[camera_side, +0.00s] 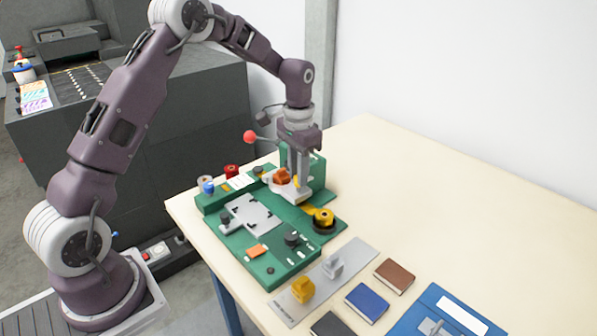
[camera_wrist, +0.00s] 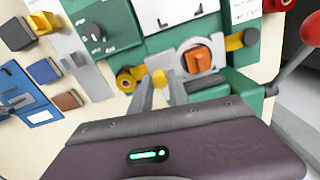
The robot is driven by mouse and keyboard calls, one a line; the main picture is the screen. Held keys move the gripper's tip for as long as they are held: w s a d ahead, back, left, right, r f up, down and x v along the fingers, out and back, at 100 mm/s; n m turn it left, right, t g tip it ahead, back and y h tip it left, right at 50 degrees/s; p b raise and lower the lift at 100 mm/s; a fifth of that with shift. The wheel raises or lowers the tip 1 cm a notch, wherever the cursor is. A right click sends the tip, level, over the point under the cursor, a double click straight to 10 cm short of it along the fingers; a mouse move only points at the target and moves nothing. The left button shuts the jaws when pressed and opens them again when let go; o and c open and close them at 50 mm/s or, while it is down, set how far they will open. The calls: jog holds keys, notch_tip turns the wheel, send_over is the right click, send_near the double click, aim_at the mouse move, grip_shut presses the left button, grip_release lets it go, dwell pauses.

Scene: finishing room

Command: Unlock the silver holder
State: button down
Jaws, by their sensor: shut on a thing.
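The silver holder (camera_wrist: 189,47) is a pale round-ended piece on the green machine (camera_side: 263,262). An orange block (camera_wrist: 197,57) is seated in it, and the holder also shows in the side view (camera_side: 290,194). A small yellow knob (camera_wrist: 160,79) is at the holder's edge, beside the orange block. My gripper (camera_wrist: 161,84) points down at the machine's back right, with its two fingers shut on the yellow knob, one on each side. The fingers partly hide the holder in the side view. Whether the lock is engaged cannot be told.
A red-balled lever (camera_side: 250,137) sticks up behind the machine. A yellow roll (camera_side: 323,215) stands right of the gripper. A grey strip (camera_side: 345,262) with yellow and silver stamps, several small books, and a blue tray (camera_side: 445,313) lie in front. The table's right side is clear.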

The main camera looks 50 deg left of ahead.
jog(key=shift+m, duration=0.4)
jog(key=c, duration=1.3)
grip_release()
jog(key=shift+o, duration=0.2)
notch_tip(320, 180, up, 7)
jog(key=shift+r, duration=0.1)
